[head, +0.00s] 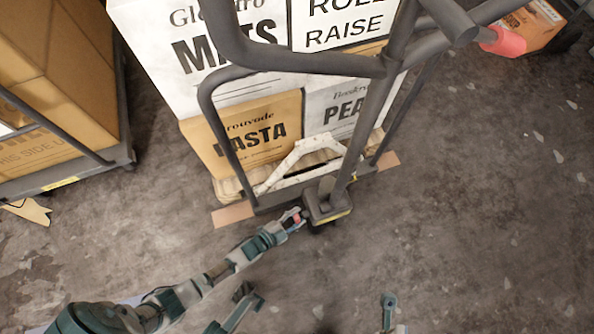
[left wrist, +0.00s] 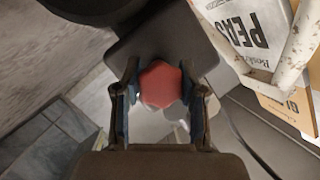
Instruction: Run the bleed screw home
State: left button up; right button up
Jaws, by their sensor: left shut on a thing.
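The bleed screw is a red faceted knob (left wrist: 160,84) on the side of the dark pump block (head: 327,204) at the foot of the pallet truck. My left gripper (head: 294,219) reaches it from the lower left. In the left wrist view, my left gripper's fingers (left wrist: 160,95) stand on both sides of the red knob and are shut on it. The screw's shank and seat are hidden behind the knob. A little red shows between the fingers in the head view.
The truck's dark tubular frame (head: 228,135) rises in front of stacked cartons, including a pasta carton (head: 242,135) and a peas carton (head: 333,104). A loaded cart (head: 75,172) stands at the left. The concrete floor (head: 480,210) at right is clear.

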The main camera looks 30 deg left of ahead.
pick_arm(q)
jog(key=shift+d+m, duration=0.15)
jog(key=shift+m, duration=0.25)
jog(key=shift+w+r+t, duration=0.1)
jog(key=shift+t, duration=0.2)
jog(key=o, duration=1.2)
jog(key=v, duration=1.2)
